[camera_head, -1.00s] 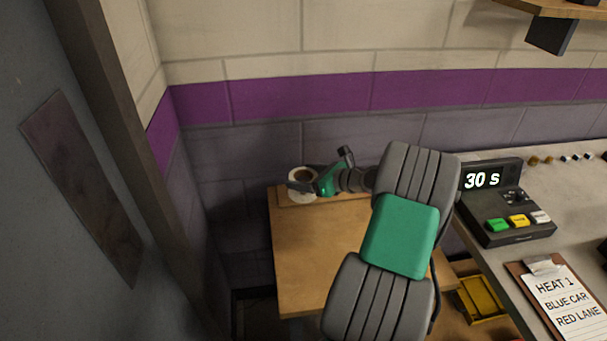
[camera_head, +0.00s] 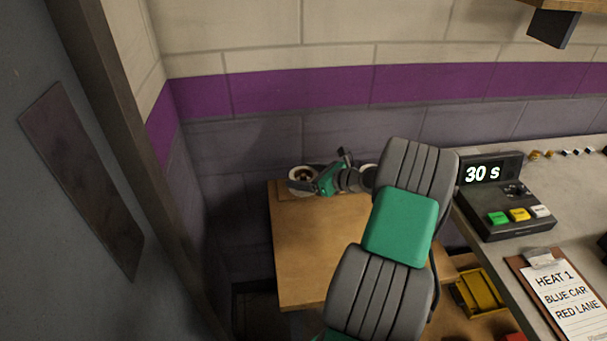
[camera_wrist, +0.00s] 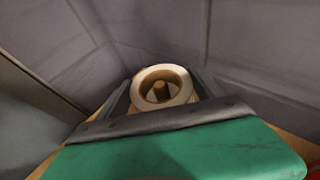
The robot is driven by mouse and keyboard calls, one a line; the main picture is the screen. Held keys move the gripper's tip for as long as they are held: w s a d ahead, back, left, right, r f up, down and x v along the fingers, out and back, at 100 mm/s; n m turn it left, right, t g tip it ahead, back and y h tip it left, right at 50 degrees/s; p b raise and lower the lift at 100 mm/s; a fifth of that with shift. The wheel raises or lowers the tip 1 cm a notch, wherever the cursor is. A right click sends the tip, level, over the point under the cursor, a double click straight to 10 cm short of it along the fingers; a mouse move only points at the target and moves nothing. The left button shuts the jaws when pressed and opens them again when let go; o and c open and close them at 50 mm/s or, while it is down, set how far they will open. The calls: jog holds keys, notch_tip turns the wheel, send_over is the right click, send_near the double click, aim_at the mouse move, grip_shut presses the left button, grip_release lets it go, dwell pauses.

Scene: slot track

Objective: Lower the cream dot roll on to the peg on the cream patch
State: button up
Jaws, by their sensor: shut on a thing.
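My gripper (camera_head: 302,184) is shut on a pale roll (camera_head: 301,173) at the back left corner of the wooden table. In the wrist view, the roll (camera_wrist: 141,77) sits between my two fingers with its hole facing up. A brown peg (camera_wrist: 158,92) shows inside the hole, and the roll's ring surrounds it in this view. I cannot tell how far down the peg the roll is. No cream dot can be made out, and the cream patch is hidden or too small to tell.
The wooden table (camera_head: 305,250) is clear in front. Another pale round thing (camera_head: 368,170) shows partly behind my arm. Walls stand close behind and left. A counter at right holds a timer box (camera_head: 505,215) and a clipboard (camera_head: 562,290).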

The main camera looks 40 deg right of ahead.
jog(key=shift+f, duration=0.45)
jog(key=shift+f, duration=0.1)
jog(key=shift+f, duration=0.35)
jog(key=o, duration=1.4)
jog(key=shift+s, duration=0.1)
